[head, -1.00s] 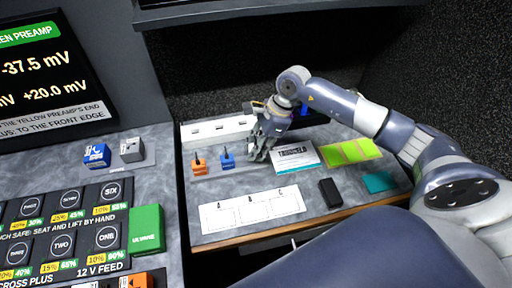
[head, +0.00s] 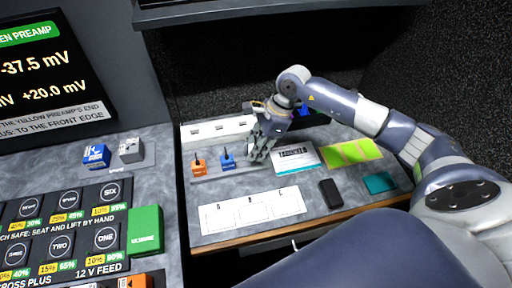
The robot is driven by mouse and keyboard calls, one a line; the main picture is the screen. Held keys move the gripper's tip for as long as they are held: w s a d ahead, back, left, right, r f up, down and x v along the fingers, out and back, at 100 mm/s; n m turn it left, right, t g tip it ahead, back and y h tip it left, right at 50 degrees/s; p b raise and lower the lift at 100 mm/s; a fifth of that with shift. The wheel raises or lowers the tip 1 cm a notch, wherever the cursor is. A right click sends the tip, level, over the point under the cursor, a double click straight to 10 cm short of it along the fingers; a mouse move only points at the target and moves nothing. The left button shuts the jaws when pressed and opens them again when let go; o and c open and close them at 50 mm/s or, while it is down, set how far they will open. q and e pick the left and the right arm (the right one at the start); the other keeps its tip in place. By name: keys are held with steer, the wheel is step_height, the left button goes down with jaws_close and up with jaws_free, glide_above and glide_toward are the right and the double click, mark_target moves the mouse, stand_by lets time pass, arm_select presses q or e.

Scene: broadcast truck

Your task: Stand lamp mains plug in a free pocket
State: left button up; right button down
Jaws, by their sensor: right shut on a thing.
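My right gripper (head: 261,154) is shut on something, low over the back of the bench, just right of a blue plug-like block. What it holds is largely hidden by the fingers, so I cannot tell whether it is the lamp mains plug or whether it touches the surface below. The orange block (head: 198,167) and the blue block (head: 228,162) stand upright side by side on a grey strip (head: 208,178), each with a dark stub on top. A white unit with several dark slots (head: 217,129) lies behind them. My left gripper is not in view.
A white card marked A, B, C (head: 251,209) lies in front. Right of the gripper are a printed card (head: 296,157), a yellow-green sheet (head: 350,151), a black block (head: 330,193) and a teal pad (head: 379,182). A labelled panel (head: 62,235) fills the left.

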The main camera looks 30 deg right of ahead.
steer(key=shift+f, duration=0.15)
steer(key=shift+f+b, duration=0.35)
steer(key=shift+b, duration=0.1)
steer(key=shift+f+b, duration=0.75)
steer(key=shift+f, duration=0.1)
steer(key=c, duration=1.2)
jaws_free()
steer(key=shift+c, duration=0.2)
steer(key=v, duration=1.2)
